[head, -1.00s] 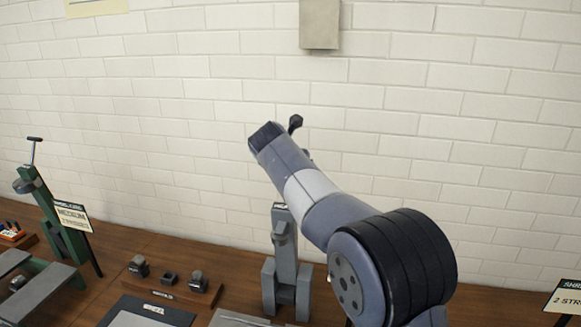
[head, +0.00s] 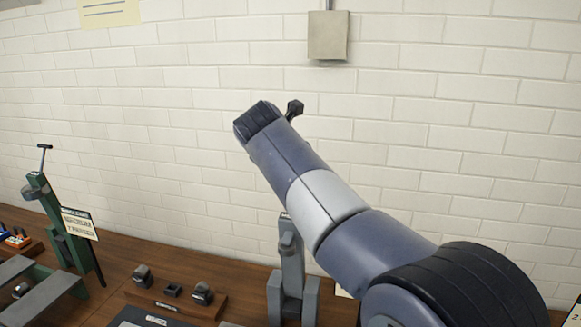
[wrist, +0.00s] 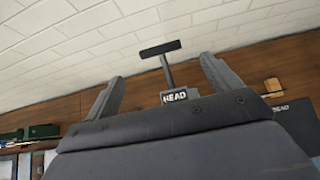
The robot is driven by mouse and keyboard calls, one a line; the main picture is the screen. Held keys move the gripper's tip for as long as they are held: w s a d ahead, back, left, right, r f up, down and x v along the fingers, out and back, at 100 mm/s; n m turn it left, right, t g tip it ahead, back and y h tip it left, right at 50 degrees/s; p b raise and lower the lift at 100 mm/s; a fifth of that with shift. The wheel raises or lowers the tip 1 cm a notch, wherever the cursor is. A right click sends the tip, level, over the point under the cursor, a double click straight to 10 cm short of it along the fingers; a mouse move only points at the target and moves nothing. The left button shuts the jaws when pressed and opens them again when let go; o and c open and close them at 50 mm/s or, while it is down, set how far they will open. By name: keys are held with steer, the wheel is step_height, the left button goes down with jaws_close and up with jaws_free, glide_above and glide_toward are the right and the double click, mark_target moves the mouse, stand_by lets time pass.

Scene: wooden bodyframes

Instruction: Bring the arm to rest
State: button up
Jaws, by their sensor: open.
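My arm (head: 325,205) reaches from the lower right up and left across the head view, in front of the brick wall. Its upper end is a dark ribbed block (head: 260,122) with a small black knob beside it. My gripper's fingers do not show clearly in the head view. In the wrist view my gripper (wrist: 162,67) has its two grey fingers spread wide apart, with nothing held.
A wooden bench (head: 105,303) runs along the wall. On it are a green stand (head: 62,235) with a sign, a small rack (head: 170,299) of dark blocks, and a grey upright stand (head: 291,270) partly behind my arm.

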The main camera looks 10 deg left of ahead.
steer(key=shift+w, duration=0.1)
steer(key=p+x, duration=0.2)
steer(key=x, duration=0.8)
steer(key=shift+w+f, duration=0.2)
steer(key=shift+a+f, duration=0.1)
steer(key=shift+s, duration=0.5)
steer(key=shift+w, duration=0.1)
